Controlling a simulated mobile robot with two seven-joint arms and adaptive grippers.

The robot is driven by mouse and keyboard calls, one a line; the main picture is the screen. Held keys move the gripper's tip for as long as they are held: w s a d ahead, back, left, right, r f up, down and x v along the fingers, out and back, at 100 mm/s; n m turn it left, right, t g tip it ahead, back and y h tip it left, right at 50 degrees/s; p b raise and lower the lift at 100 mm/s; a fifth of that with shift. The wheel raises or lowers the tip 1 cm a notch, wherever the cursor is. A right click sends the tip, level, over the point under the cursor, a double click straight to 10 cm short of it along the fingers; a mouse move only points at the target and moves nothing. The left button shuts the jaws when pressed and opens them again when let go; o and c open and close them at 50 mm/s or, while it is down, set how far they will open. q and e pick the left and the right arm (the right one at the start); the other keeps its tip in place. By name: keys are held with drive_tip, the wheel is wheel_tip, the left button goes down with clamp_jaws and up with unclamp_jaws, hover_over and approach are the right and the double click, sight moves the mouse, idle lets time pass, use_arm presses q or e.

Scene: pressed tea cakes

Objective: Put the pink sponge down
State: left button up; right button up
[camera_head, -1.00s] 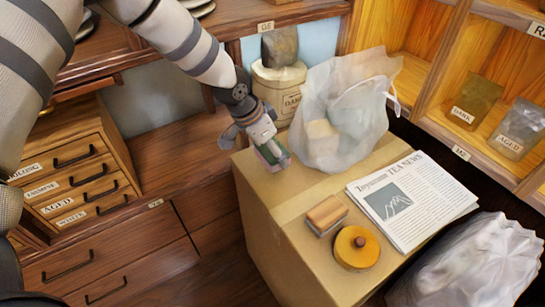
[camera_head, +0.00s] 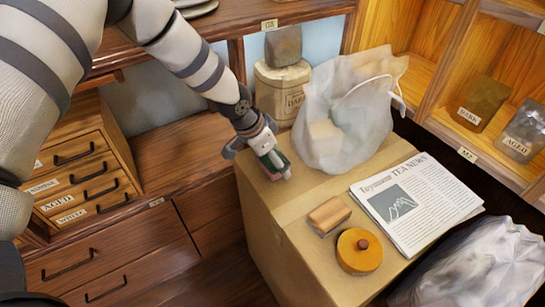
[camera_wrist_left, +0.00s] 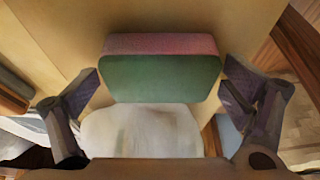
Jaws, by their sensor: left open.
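The pink sponge (camera_head: 269,173) has a green face and is at the far left corner of the cardboard box (camera_head: 300,195). It also shows in the left wrist view (camera_wrist_left: 160,44), its green side facing the camera and its pink edge along the top. My left gripper (camera_wrist_left: 160,86) is open, with one finger on each side of the sponge and visible gaps between. In the head view my left gripper (camera_head: 273,160) is right over the sponge and hides part of it. I cannot tell whether the sponge's underside touches the box. My right gripper is not in view.
On the box are a translucent bag (camera_head: 345,115), a newspaper (camera_head: 415,205), a wooden-backed block (camera_head: 328,215) and a round yellow lidded thing (camera_head: 358,251). A labelled tin (camera_head: 281,92) stands behind. A white bag (camera_head: 475,270) lies at lower right. Bare cardboard shows in front of the sponge.

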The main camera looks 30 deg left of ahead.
use_arm(q)
drive_tip(key=shift+r, duration=0.35)
drive_tip(key=p+v, duration=0.3)
drive_tip(key=v, duration=0.9)
drive_tip(key=s+d+f+n+g, duration=0.2)
drive_tip(key=s+d+f, duration=0.2)
drive_tip(key=s+f, duration=0.5)
drive_tip(key=s+d+f+n+g, duration=0.15)
drive_tip(key=s+d+f, duration=0.25)
drive_tip(key=s+f, duration=0.5)
drive_tip(key=s+a+n+g+y, duration=0.1)
drive_tip(key=s, duration=1)
drive_tip(key=s+a+n+g+y, duration=0.1)
drive_tip(key=s+a+n, duration=0.1)
drive_tip(key=s, duration=0.8)
drive_tip(key=shift+s+a+f, duration=0.35)
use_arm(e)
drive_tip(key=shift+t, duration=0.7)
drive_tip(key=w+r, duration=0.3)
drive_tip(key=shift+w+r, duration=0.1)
use_arm(q)
drive_tip(key=shift+g, duration=0.25)
